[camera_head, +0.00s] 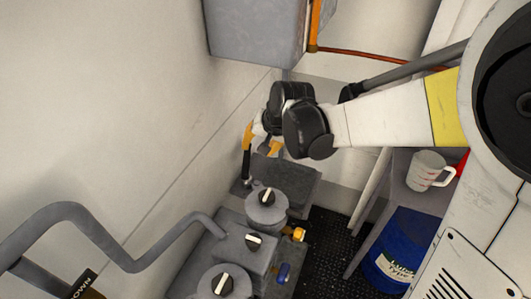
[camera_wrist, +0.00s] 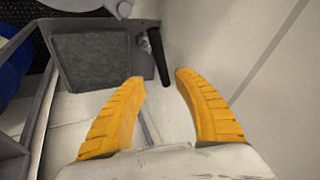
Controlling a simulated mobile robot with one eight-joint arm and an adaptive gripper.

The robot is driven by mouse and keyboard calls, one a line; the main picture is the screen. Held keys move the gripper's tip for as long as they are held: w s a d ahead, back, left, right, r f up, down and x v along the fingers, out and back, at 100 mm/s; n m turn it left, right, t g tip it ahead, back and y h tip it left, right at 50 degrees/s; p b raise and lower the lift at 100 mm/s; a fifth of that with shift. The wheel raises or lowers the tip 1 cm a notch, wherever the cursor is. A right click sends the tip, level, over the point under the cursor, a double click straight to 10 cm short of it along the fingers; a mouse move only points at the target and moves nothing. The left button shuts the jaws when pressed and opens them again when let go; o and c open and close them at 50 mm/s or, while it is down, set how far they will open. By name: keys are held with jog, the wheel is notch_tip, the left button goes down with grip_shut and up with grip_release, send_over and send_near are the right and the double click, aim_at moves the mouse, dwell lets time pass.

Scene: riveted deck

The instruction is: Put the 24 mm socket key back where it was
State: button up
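My gripper (camera_wrist: 152,76) is open, its two orange fingers spread with nothing between them. In the head view my gripper (camera_head: 262,142) hangs at the end of my arm, near the left wall. A slim black rod (camera_wrist: 158,55) stands beyond the fingertips in the wrist view, apart from them. The rod is beside the edge of a grey tray-like block with a dark pad (camera_wrist: 92,62). In the head view the black rod (camera_head: 246,168) shows just below the left finger. It may be the 24 mm socket key; no marking is readable, and I cannot tell how it is supported.
Grey machinery with round caps and black-and-white knobs (camera_head: 267,206) stands below, with a bent grey pipe (camera_head: 130,258) at the left. A grey box (camera_head: 255,30) hangs above. A blue drum (camera_head: 402,250) and a white measuring jug (camera_head: 427,170) are at the right.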

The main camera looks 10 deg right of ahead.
jog(key=s+d+r+n+h, duration=0.1)
jog(key=s+d+r, duration=0.1)
jog(key=s, duration=0.5)
jog(key=s+d+r+n+t, duration=0.1)
jog(key=s+d+r, duration=0.1)
jog(key=s+d, duration=0.2)
jog(key=s+d+r+n+t+h, duration=0.1)
jog(key=s+d+r, duration=0.2)
jog(key=s, duration=0.7)
jog(key=shift+s+d+h, duration=0.2)
jog(key=shift+d+h, duration=0.1)
jog(key=shift+d, duration=0.15)
